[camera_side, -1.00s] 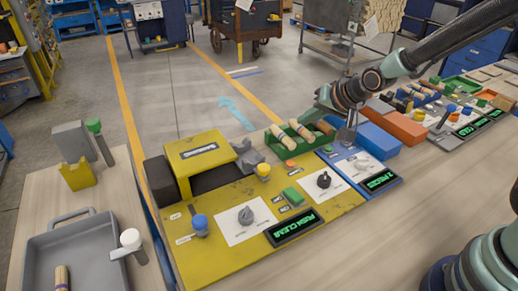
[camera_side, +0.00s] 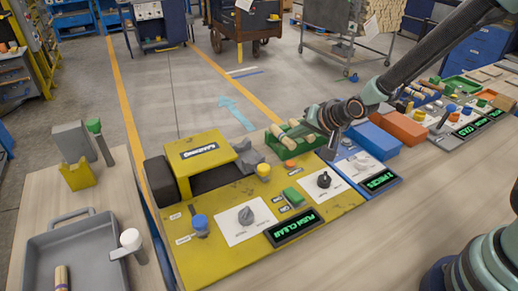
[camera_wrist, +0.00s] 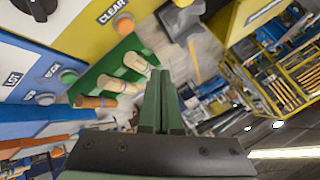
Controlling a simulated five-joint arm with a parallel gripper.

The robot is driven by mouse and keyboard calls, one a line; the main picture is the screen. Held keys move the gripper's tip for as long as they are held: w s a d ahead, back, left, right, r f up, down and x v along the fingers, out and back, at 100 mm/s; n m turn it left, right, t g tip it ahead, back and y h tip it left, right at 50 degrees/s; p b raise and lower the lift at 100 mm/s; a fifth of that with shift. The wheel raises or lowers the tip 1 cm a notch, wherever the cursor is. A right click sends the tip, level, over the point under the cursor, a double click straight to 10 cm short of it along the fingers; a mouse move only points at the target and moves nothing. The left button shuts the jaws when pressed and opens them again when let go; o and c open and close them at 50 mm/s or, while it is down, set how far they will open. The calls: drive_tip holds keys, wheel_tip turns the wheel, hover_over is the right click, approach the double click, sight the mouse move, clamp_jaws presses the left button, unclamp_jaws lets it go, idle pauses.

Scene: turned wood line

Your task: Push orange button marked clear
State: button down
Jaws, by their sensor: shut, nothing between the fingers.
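The orange button (camera_side: 290,163) sits on the yellow panel (camera_side: 235,250), near its back edge beside the green tray. In the wrist view the orange button (camera_wrist: 123,24) shows at the upper left, next to a label reading CLEAR. My gripper (camera_side: 329,151) is above the back of the panels, to the right of the orange button and apart from it. In the wrist view its two green fingers (camera_wrist: 164,75) are together and empty. A display (camera_side: 294,227) on the yellow panel reads PUSH CLEAR.
A green tray (camera_side: 272,148) with turned wood pieces lies close behind the button. The blue panel (camera_side: 380,181) adjoins on the right. A grey tray (camera_side: 30,240) is at left.

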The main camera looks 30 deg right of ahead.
sight(293, 166)
drive_tip(key=shift+f, duration=3.4)
drive_tip(key=shift+f, duration=0.1)
drive_tip(key=shift+d+f, duration=0.1)
drive_tip(key=shift+f, duration=0.2)
drive_tip(key=shift+f, duration=0.35)
drive_tip(key=shift+r, duration=0.75)
drive_tip(key=shift+r, duration=0.1)
drive_tip(key=shift+r, duration=2.4)
